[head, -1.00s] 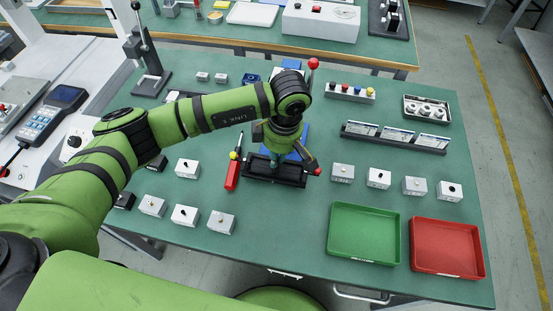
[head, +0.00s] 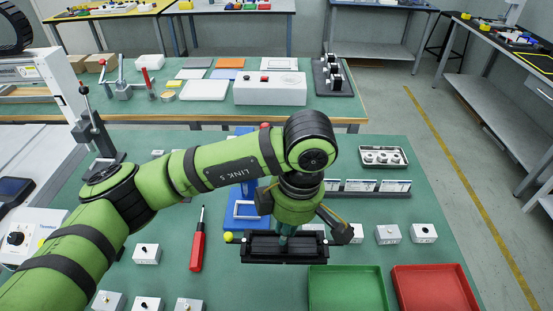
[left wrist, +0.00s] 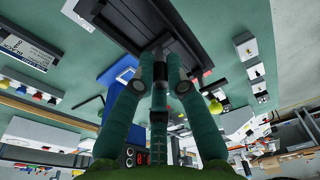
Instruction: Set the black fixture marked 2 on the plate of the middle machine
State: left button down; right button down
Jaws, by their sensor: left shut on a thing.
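My left gripper (head: 286,232) is shut on a black rectangular fixture (head: 262,254), with the fingers coming down from above into its middle. The fixture looks level and held above the green table, long side left to right. A small yellow knob (head: 228,237) shows at its left end. In the left wrist view the fixture (left wrist: 180,18) sits at the fingertips (left wrist: 160,60). I cannot read a number on it. Behind the gripper a blue machine (head: 243,192) with a light handle is partly hidden by my arm. The plate of the middle machine cannot be made out. My right gripper is not in view.
A green tray (head: 345,270) and a red tray (head: 432,270) lie close in front and right. A red-handled screwdriver (head: 197,250) lies left of the fixture. White blocks (head: 388,234) stand right; others stand front left. A lever press (head: 95,140) stands at the left.

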pick_arm(q)
jog(key=s+a+r+m+t+h+p, duration=0.1)
jog(key=a+m+p, duration=0.1)
jog(key=a+m, duration=1.3)
jog(key=a, duration=0.3)
jog(key=shift+a+r+m+p, duration=0.25)
jog(key=shift+r+m+p, duration=0.05)
jog(key=shift+m+p, duration=0.1)
